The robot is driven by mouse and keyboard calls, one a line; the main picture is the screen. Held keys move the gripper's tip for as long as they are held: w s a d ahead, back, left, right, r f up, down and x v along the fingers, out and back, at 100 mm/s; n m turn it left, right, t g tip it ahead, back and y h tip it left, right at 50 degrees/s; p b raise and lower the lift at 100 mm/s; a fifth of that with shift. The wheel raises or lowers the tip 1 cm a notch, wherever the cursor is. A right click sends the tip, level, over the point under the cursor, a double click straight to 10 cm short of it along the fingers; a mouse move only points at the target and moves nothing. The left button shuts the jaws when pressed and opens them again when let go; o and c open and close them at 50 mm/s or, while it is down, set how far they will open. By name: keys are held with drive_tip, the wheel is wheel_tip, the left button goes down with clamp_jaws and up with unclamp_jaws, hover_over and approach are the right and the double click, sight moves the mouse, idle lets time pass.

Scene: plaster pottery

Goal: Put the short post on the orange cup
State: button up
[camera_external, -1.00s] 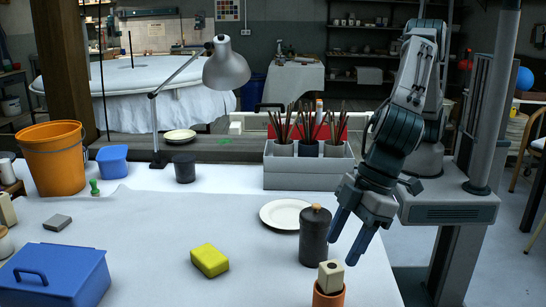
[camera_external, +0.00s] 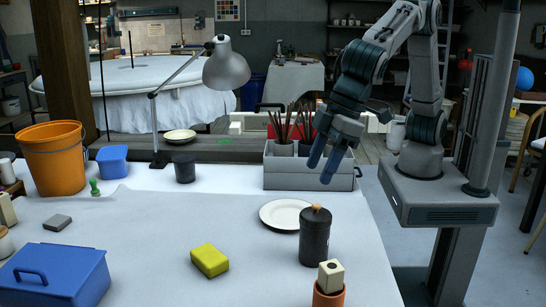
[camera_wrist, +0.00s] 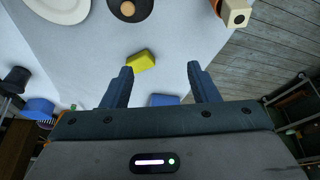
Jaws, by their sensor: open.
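The short post (camera_external: 330,276) is a pale block with a dark round spot on top. It stands in or on the orange cup (camera_external: 329,297) at the front right edge of the table, and the cup's lower part is cut off by the picture edge. In the wrist view the post (camera_wrist: 236,13) shows at the top right with a bit of the cup (camera_wrist: 217,7) beside it. My gripper (camera_external: 321,171) is open and empty, raised above the table behind the plate, apart from the post and cup. Its fingers (camera_wrist: 161,72) are spread in the wrist view.
A dark lidded jar (camera_external: 315,237) stands close behind the cup, with a white plate (camera_external: 284,214) behind it. A yellow sponge (camera_external: 210,260) and a blue box (camera_external: 55,278) lie to the left. The table's middle is mostly clear.

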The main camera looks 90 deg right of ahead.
drive_tip(key=d+r+m, duration=0.1)
drive_tip(key=d+r, duration=0.1)
drive_tip(key=d, duration=1.1)
drive_tip(key=d+r+m, duration=0.1)
drive_tip(key=d+r, duration=0.1)
drive_tip(key=d, duration=1)
drive_tip(key=s+d+f+m, duration=0.1)
drive_tip(key=s+d+f, duration=0.1)
drive_tip(key=s+d, duration=0.5)
drive_tip(key=s+d+f+m+g+h, duration=0.1)
drive_tip(key=s+d+f, duration=0.2)
drive_tip(key=s+d, duration=0.4)
drive_tip(key=d, duration=0.5)
